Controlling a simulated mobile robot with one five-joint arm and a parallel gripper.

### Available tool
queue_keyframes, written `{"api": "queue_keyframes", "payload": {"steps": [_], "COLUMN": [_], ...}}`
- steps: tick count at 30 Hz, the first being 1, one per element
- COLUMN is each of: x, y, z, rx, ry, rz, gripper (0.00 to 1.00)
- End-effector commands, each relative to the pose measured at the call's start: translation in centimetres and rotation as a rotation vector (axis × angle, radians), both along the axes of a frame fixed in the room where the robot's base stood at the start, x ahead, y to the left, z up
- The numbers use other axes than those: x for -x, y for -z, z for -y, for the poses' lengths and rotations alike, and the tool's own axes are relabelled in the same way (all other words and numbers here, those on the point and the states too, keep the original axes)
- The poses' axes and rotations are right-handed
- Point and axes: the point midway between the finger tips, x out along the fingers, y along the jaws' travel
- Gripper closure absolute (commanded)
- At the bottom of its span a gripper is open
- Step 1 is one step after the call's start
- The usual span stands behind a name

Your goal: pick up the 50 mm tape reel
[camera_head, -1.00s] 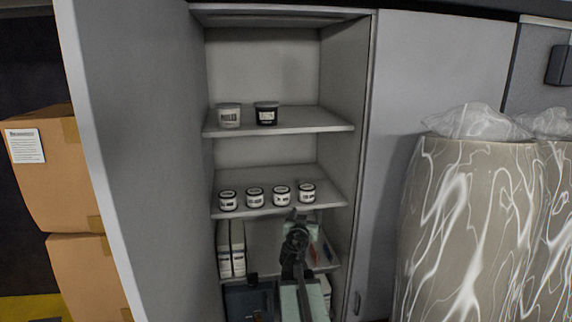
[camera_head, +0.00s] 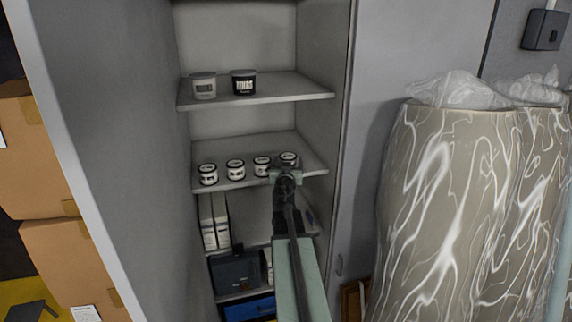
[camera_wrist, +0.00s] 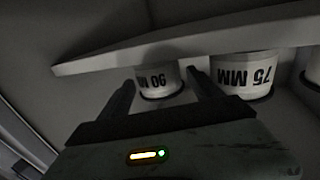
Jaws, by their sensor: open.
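Several white tape reels with dark rims stand in a row on the middle cabinet shelf (camera_head: 245,184). In the wrist view, which is upside down, one reel (camera_wrist: 158,78) reads 90 MM and its neighbour (camera_wrist: 243,75) reads 75 MM. Another reel (camera_wrist: 314,68) is cut off at the right edge. No 50 mm label is readable; the left reels' labels (camera_head: 208,174) (camera_head: 235,170) are too small in the head view. My gripper (camera_head: 286,174) is open and empty at the shelf's front edge, before the rightmost reel, partly hiding it. In the wrist view its fingers (camera_wrist: 160,82) flank the 90 MM reel.
A white jar (camera_head: 203,87) and a black one (camera_head: 244,83) stand on the upper shelf (camera_head: 265,99). White boxes (camera_head: 214,222) and a dark case (camera_head: 236,268) are below. The open door (camera_head: 110,150) is left; marbled columns (camera_head: 450,200) stand right.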

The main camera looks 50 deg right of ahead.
Motion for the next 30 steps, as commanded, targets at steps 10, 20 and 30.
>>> {"api": "queue_keyframes", "payload": {"steps": [10,20,30], "x": [-1.5,-1.5,-1.7], "y": [0.0,0.0,-1.1], "z": [1.6,1.6,1.4], "rx": [0.0,0.0,0.0], "ry": [-0.001,-0.001,-0.004], "rz": [0.0,0.0,0.0], "gripper": [0.29,0.84,0.84]}}
